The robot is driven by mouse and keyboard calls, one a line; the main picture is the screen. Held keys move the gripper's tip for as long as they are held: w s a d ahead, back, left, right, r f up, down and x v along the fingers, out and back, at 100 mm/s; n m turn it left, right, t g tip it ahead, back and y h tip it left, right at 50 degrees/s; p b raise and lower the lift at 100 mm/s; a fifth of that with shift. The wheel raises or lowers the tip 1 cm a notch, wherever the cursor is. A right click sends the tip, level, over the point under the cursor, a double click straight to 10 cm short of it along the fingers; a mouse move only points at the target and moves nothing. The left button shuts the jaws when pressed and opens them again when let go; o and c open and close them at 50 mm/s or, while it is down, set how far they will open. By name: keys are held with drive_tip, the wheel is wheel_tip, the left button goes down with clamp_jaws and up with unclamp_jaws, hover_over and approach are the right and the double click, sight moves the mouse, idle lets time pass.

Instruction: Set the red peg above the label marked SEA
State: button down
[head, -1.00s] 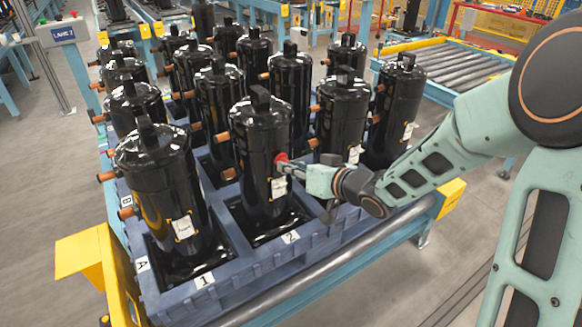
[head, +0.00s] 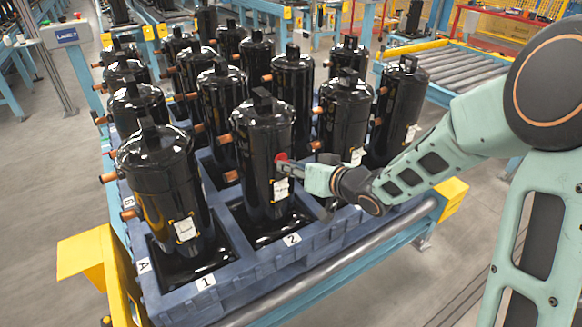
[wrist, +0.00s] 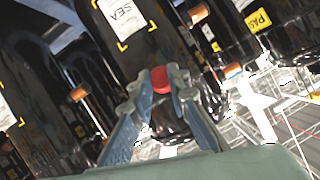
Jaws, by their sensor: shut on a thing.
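The red peg (head: 281,157) is between my gripper's fingertips, at the front face of a black compressor (head: 258,130) in the second column. In the head view the peg is just above that compressor's white label (head: 281,188). In the wrist view the label (wrist: 125,16) reads SEA, and the peg (wrist: 160,80) is seen between the two fingers. My gripper (head: 294,165) is shut on the peg. It also shows in the wrist view (wrist: 161,90). I cannot tell whether the peg touches the compressor.
Several black compressors with copper stubs stand close together in a blue pallet (head: 262,268). Another compressor (head: 165,190) is left of the peg, with its own label (head: 185,229). A neighbour's label in the wrist view reads PAS (wrist: 258,20). A roller conveyor (head: 450,70) lies behind, right.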

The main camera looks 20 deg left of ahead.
drive_tip(key=c, duration=1.8)
unclamp_jaws()
drive_tip(key=shift+o, duration=0.2)
